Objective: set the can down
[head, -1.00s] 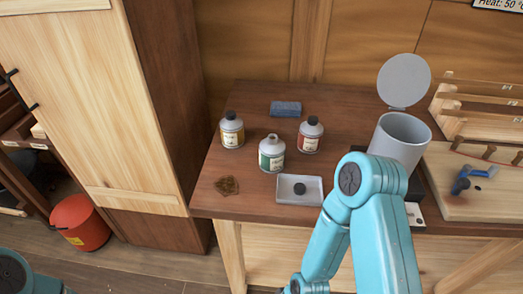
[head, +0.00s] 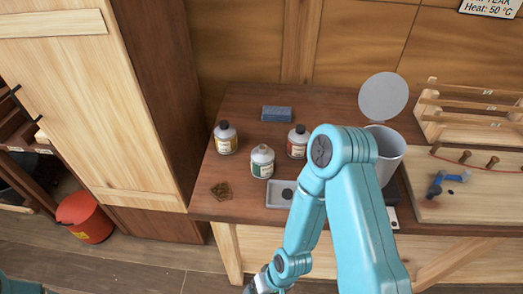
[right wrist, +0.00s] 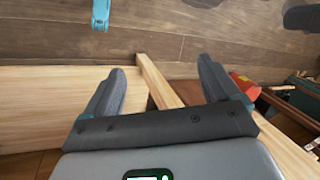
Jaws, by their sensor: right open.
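Three small cans stand upright on the brown workbench (head: 225,200): one with a yellow label (head: 225,139), one with a green label (head: 262,162) and one with a red label (head: 298,142). The yellow and red ones have dark caps; the green one shows a bare pale neck. A dark cap (head: 287,193) lies in a shallow grey tray (head: 275,201), partly hidden by my right arm. My right gripper (right wrist: 160,66) is open and empty in the right wrist view, below the bench front, apart from the cans. My left gripper is not in view.
A grey bin (head: 391,150) with a raised round lid (head: 383,97) stands behind my right arm. A blue block (head: 276,113) and a brown patch (head: 222,190) lie on the bench. A wooden rack (head: 470,112) is right; a red bucket (head: 84,216) stands on the floor left.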

